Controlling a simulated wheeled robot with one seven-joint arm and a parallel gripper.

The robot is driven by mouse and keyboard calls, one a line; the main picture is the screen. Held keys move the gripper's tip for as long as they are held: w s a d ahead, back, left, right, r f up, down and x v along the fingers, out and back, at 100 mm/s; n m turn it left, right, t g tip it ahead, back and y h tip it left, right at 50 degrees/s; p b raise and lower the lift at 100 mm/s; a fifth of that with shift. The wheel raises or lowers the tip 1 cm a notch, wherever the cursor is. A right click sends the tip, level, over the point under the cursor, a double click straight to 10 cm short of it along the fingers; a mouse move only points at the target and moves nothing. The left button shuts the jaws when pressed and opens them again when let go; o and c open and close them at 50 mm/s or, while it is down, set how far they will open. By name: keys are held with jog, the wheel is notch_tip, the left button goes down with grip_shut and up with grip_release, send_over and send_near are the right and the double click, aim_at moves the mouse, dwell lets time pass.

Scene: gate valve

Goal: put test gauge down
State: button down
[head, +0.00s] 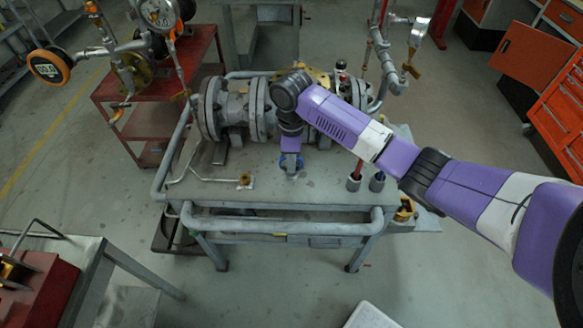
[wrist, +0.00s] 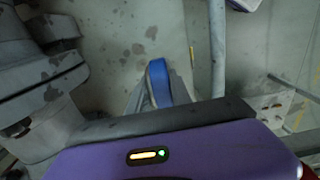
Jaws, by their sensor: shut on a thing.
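The test gauge appears to be the blue-rimmed round thing (head: 284,162) at my gripper, at the front middle of the grey work table (head: 225,196). In the wrist view its blue rim (wrist: 158,80) shows nearly edge-on, between grey finger parts. My gripper (head: 291,157) points down and is shut on it. The arm reaches in from the right. The gauge's face is hidden, and I cannot tell whether its lower end touches the table top.
Behind my gripper a grey flanged valve and pipe (head: 232,108) lie across the table. A bent rod (head: 215,179) lies to the left. An orange digital gauge (head: 49,66) is at far left.

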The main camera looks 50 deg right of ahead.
jog(key=shift+f, duration=2.1)
jog(key=c, duration=1.2)
grip_release()
jog(key=shift+f, duration=0.15)
jog(key=shift+o, duration=0.2)
